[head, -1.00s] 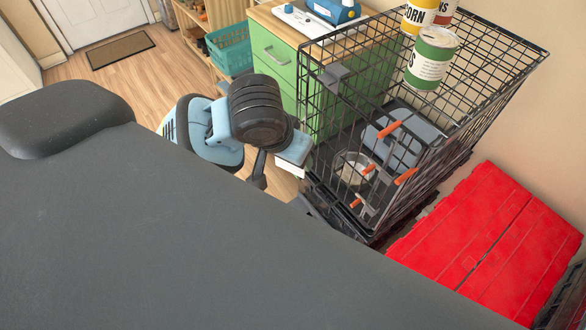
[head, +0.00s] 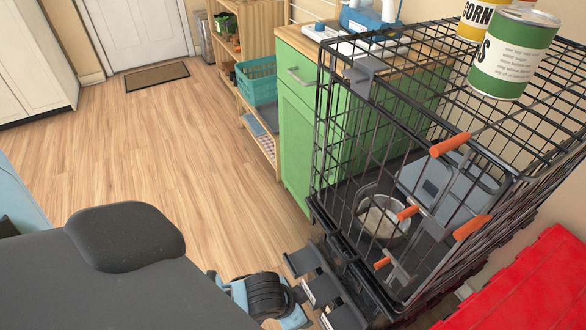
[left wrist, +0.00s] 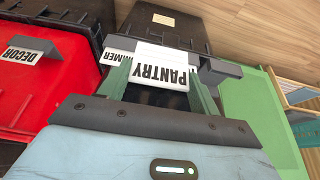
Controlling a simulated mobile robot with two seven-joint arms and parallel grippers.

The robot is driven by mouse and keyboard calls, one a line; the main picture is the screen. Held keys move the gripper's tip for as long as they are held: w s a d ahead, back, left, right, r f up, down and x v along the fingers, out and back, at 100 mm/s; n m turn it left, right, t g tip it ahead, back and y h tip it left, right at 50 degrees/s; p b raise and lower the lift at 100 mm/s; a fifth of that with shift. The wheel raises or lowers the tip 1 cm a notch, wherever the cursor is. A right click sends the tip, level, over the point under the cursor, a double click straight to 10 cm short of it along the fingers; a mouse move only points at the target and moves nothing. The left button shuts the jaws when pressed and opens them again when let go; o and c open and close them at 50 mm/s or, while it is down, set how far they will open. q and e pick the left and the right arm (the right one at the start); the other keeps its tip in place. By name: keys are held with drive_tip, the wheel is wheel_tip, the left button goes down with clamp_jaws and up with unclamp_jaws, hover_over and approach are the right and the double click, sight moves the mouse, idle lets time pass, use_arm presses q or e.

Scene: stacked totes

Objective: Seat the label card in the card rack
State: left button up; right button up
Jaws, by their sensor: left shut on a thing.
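The white label card (left wrist: 160,72), printed PANTRY, is held between the green fingers of my left gripper (left wrist: 160,67). Its lettering is upside down in the left wrist view. A grey holder (left wrist: 219,69) shows right behind it, with a white card ending in MMER (left wrist: 116,57) partly covered by the PANTRY card. I cannot tell whether the held card touches the holder. In the head view, dark grey stepped pieces (head: 318,284) with small white labels look like the card rack. My left wrist is just left of them; its fingertips are hidden there. My right gripper is not seen.
A black wire cage (head: 330,150) with orange latches and cans on top stands right of the rack. A red tote (left wrist: 75,75) carries a DECOR card (left wrist: 30,50); a black tote (left wrist: 165,22) is behind. Green cabinet (head: 296,140); open floor (head: 190,150) lies left.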

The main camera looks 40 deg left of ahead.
use_arm(q)
drive_tip(key=b, duration=0.2)
hover_over(289, 258)
drive_tip(key=s+d, duration=0.2)
drive_tip(key=shift+f, duration=0.95)
drive_tip(key=f, duration=0.1)
drive_tip(key=a+f+b, duration=0.1)
drive_tip(key=shift+w+f, duration=0.3)
drive_tip(key=shift+c, duration=0.4)
drive_tip(key=shift+d+f, duration=0.1)
drive_tip(key=shift+f, duration=0.3)
drive_tip(key=shift+c, duration=0.5)
drive_tip(key=shift+s+f, duration=0.3)
drive_tip(key=c, duration=0.3)
drive_tip(key=o, duration=1.1)
drive_tip(key=shift+c, duration=0.2)
drive_tip(key=shift+o, duration=1.3)
drive_tip(key=shift+w, duration=0.1)
drive_tip(key=shift+o, duration=0.6)
drive_tip(key=shift+w+r, duration=0.1)
drive_tip(key=shift+w, duration=0.1)
